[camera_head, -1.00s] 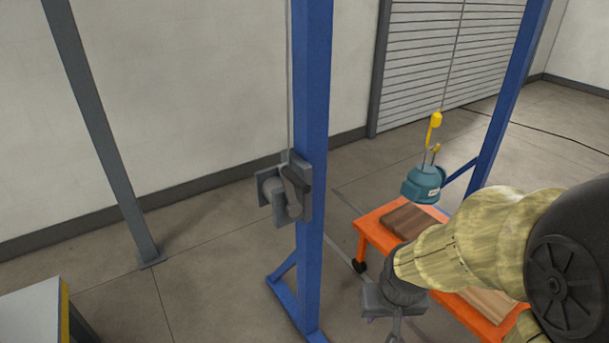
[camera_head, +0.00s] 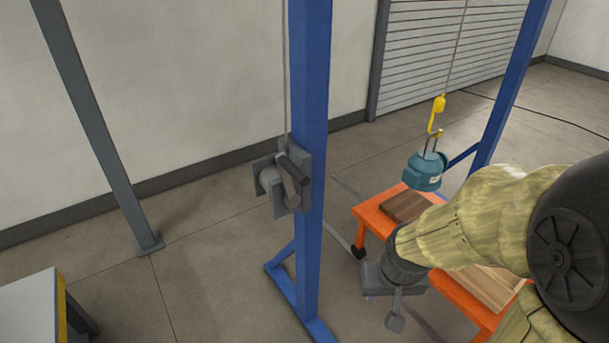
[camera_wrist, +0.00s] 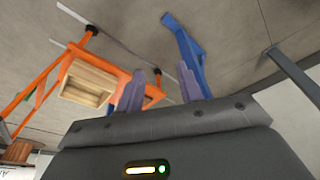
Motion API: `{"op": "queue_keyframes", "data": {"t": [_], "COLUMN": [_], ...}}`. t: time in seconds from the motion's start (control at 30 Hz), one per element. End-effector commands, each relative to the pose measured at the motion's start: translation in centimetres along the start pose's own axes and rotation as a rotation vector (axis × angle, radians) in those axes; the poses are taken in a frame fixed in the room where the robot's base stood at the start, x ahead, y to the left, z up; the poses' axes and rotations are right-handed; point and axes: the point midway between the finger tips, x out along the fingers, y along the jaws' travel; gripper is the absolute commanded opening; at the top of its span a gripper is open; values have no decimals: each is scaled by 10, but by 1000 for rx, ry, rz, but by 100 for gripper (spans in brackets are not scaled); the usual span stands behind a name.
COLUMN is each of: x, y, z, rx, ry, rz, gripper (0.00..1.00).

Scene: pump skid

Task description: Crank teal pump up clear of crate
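The teal pump (camera_head: 424,172) hangs upright from a yellow hook (camera_head: 438,106) on a thin cable, in the head view. It appears above the dark brown wooden crate (camera_head: 407,206) on the orange cart (camera_head: 367,211); the exact gap is hard to judge. A grey winch (camera_head: 266,176) with a dark crank handle (camera_head: 292,168) is fixed to the blue post (camera_head: 310,95). My gripper (camera_head: 395,318) is low, right of the post and in front of the cart, apart from the crank. In the wrist view its two fingers (camera_wrist: 159,90) are spread with nothing between them.
A lighter open wooden box (camera_head: 493,285) is on the near part of the cart, partly behind my arm; it also shows in the wrist view (camera_wrist: 88,84). A grey post (camera_head: 95,125) stands left. A table corner (camera_head: 30,305) is at lower left. Floor between is clear.

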Motion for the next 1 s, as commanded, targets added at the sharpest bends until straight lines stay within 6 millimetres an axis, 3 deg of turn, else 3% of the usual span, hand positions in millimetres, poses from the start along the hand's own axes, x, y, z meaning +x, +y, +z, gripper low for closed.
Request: {"op": "queue_keyframes", "data": {"t": [0.07, 0.13, 0.33, 0.5, 0.63, 0.8, 1.0], "x": [0, 0, 9, 17, 12, -9, -41], "y": [0, 0, 5, 14, 12, -7, -45], "z": [0, 0, -17, -61, -98, -131, -138], "rx": [0, 0, 12, 40, 52, 41, -10], "ry": [0, 1, 100, 355, 593, 867, 1087], "rz": [0, 0, 17, 19, -37, -203, -502], "gripper": [36, 46, 47, 47, 47, 47, 47]}}
